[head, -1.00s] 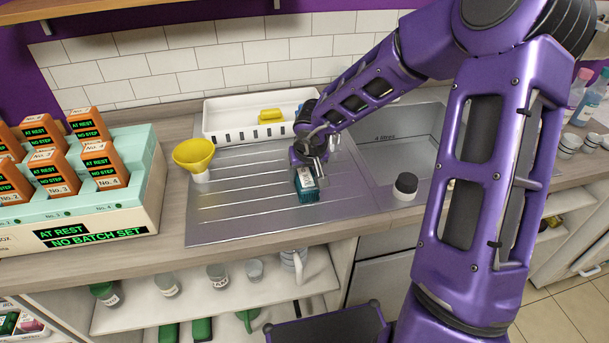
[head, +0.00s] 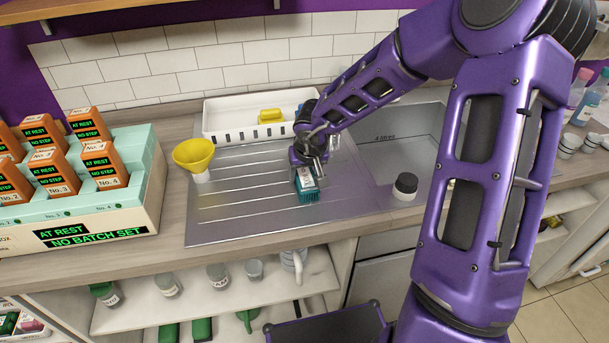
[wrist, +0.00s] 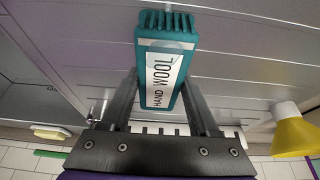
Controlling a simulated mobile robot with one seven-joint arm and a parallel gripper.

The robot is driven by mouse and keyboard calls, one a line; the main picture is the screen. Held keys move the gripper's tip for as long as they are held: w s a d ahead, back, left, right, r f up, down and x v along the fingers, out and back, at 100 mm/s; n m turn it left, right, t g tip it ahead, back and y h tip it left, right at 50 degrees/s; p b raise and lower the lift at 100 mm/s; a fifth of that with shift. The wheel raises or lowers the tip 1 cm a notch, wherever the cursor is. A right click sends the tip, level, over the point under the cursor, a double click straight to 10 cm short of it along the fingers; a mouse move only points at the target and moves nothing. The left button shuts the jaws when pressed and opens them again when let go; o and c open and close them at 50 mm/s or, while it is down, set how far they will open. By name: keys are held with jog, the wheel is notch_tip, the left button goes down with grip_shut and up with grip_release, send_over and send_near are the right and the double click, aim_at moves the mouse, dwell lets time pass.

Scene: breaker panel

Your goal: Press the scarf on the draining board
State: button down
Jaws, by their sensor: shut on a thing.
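The scarf (head: 307,195) is a small teal folded block with a fringe along one end and a white label reading "HAND WOOL". It is at the middle of the grey ribbed draining board (head: 235,215), its fringed end towards the front edge. I cannot tell whether it touches the board or is just above it. My gripper (head: 309,172) is shut on the scarf. In the wrist view the scarf (wrist: 165,62) sits between the two fingers, its label facing the camera and its fringe pointing away from my gripper.
A yellow funnel (head: 194,155) stands left of the scarf, and a black-capped jar (head: 405,186) to its right. A white slotted tray (head: 228,118) is behind. A unit with orange blocks (head: 100,222) stands at the left. The board's front left is clear.

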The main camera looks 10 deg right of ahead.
aim_at(307, 180)
jog(key=shift+s+f, duration=0.15)
jog(key=shift+r, duration=3.1)
jog(key=s+f, duration=0.3)
